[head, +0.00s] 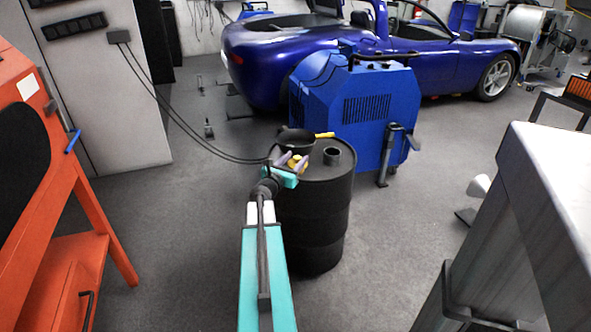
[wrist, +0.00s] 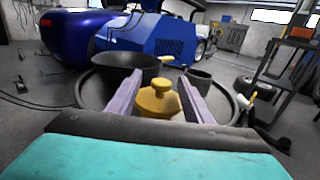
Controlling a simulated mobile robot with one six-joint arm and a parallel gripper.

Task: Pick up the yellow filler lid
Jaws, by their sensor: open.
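The yellow filler lid (head: 297,161) sits on top of a black drum (head: 318,215). In the wrist view the lid (wrist: 158,101) is a squat yellow piece with a round knob on top. My gripper (head: 290,161) is over the drum top, its two purple-grey fingers apart. In the wrist view the fingers (wrist: 158,88) stand on either side of the lid, with gaps that look small. I cannot tell whether either finger touches it. The lid's lower part is partly hidden by my gripper's body.
A black funnel or bowl (wrist: 124,70) and a short dark cup-like opening (head: 332,156) are on the drum top close to the fingers. A yellow-handled item (head: 325,135) lies at its back edge. A blue machine (head: 365,110) stands right behind the drum.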

